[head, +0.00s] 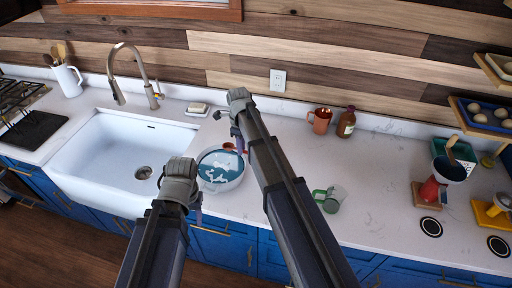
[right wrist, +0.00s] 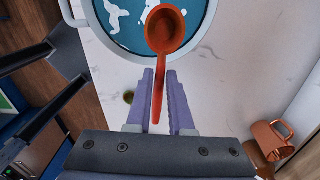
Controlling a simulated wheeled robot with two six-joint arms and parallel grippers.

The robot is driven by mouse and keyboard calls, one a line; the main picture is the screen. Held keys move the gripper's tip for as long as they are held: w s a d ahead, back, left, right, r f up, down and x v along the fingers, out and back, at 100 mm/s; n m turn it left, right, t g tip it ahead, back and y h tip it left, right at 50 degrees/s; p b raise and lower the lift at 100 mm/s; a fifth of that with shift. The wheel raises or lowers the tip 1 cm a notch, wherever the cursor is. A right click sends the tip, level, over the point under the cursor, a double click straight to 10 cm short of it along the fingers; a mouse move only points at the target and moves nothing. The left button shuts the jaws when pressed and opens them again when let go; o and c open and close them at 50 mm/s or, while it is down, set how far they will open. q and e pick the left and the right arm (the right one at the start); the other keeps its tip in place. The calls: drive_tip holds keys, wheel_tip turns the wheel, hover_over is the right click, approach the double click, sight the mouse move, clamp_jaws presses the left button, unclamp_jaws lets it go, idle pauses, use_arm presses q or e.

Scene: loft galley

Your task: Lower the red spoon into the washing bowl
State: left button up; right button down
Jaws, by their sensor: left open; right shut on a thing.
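The red spoon (right wrist: 165,32) is in my right gripper (right wrist: 160,78), which is shut on its handle. In the right wrist view the spoon's head overlaps the near rim of the washing bowl; its height above the rim is hard to judge. The white washing bowl (head: 222,187) with teal water and white foam stands on the counter right of the sink. In the head view my right gripper (head: 241,143) is at the bowl's back right, with a bit of red spoon (head: 229,146) beside it. My left gripper (head: 198,212) is open and empty at the bowl's front left.
The white sink (head: 130,150) lies left of the bowl. A soap dish (head: 197,109) sits behind it. An orange mug (head: 320,120) and a brown bottle (head: 346,123) stand at the back. The counter between is clear.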

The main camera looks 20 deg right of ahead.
drive_tip(key=w+a+f+b, duration=0.2)
drive_tip(key=a, duration=0.5)
drive_tip(key=shift+w+a, duration=0.35)
drive_tip(key=shift+w, duration=0.05)
drive_tip(key=shift+f, duration=0.15)
drive_tip(key=shift+f+b, duration=3.8)
drive_tip(key=shift+b, duration=0.05)
drive_tip(key=c, duration=0.7)
unclamp_jaws()
drive_tip(key=shift+c, duration=0.2)
drive_tip(key=shift+r, duration=0.15)
